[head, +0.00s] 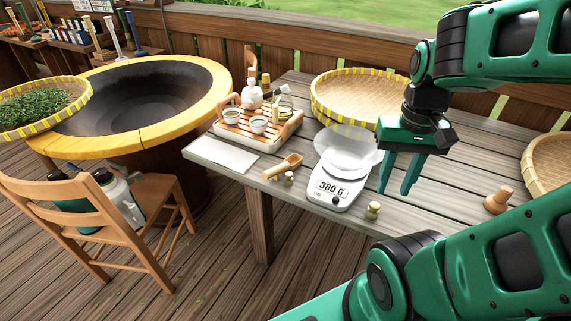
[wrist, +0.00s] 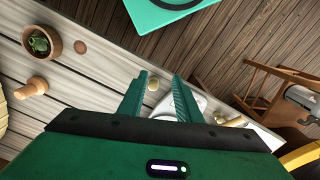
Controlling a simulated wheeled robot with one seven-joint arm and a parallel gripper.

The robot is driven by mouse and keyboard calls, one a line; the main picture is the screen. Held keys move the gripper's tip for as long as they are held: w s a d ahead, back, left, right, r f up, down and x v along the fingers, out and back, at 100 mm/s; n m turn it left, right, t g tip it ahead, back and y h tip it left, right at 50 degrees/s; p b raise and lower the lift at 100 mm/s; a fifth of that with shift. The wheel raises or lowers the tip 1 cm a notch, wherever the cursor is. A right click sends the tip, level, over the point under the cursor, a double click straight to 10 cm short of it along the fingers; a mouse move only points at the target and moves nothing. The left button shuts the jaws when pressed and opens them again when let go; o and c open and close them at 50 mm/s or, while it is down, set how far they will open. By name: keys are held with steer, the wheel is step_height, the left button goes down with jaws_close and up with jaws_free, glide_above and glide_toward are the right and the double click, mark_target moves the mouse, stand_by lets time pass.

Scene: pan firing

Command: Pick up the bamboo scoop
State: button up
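The bamboo scoop (head: 284,166) lies on the grey plank table (head: 440,190), left of the white digital scale (head: 338,180), near the table's front edge. In the wrist view the scoop (wrist: 236,121) shows only in part, right of the fingers. My gripper (head: 395,191) is above the table to the right of the scale, pointing down, apart from the scoop. Its two green fingers are spread with nothing between them; they also show in the wrist view (wrist: 160,78).
A clear bowl (head: 347,150) sits on the scale. Small knobs (head: 373,210) and (head: 289,178) stand near the edge. A tea tray (head: 260,135) and woven baskets (head: 355,95) are behind. A chair (head: 110,215) is at left.

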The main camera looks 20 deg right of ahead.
steer(key=shift+o, duration=0.6)
steer(key=shift+a, duration=0.25)
steer(key=shift+o, duration=0.9)
steer(key=shift+s+r, duration=0.2)
steer(key=shift+s, duration=0.1)
steer(key=n+t, duration=0.2)
steer(key=n, duration=2.6)
glide_toward(271, 171)
steer(key=d, duration=0.1)
steer(key=shift+n+y, duration=0.3)
steer(key=shift+n, duration=0.1)
steer(key=f, duration=0.5)
steer(key=shift+w+a+f, duration=0.2)
steer(key=shift+w+a, duration=0.15)
steer(key=shift+a, duration=0.05)
steer(key=shift+w+a+f, duration=0.1)
steer(key=shift+w+f, duration=0.1)
steer(key=shift+f, duration=0.8)
steer(key=shift+w+a+f, duration=0.1)
steer(key=shift+w+f, duration=0.1)
steer(key=shift+f, duration=0.85)
steer(key=shift+w+a+f, duration=0.1)
steer(key=shift+w+f, duration=0.15)
steer(key=shift+f, duration=0.75)
